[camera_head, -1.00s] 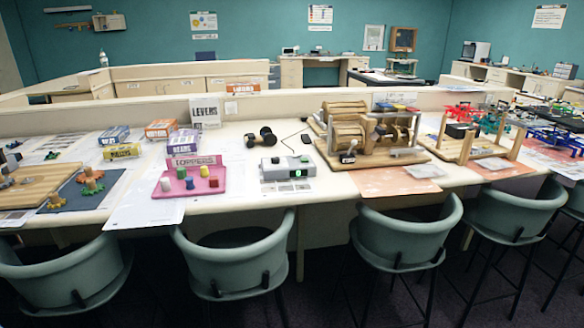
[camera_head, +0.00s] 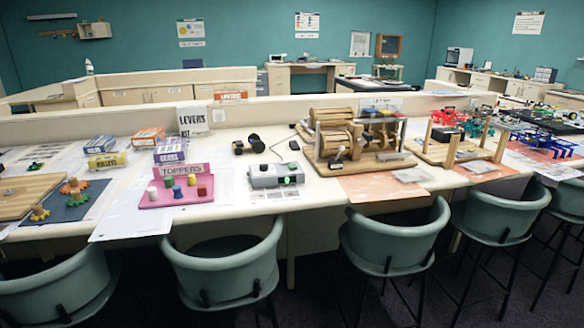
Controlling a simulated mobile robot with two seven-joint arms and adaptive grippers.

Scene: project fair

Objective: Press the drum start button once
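A grey control box (camera_head: 276,175) sits on the long table, in front of a black dumbbell-shaped object. A green button or light (camera_head: 287,180) shows on its front face, and dark and green knobs show on its top; I cannot tell which is the drum start button. A wooden drum machine (camera_head: 346,137) stands to the right of the box on a wooden base. A black cable lies between the box and the machine. Neither of my grippers is in view.
Teal chairs (camera_head: 225,270) line the table's front edge. A pink TOPPERS tray (camera_head: 178,190) with coloured pegs lies left of the box. The dumbbell-shaped object (camera_head: 248,145) lies behind it. A wooden frame model (camera_head: 458,148) stands at the right.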

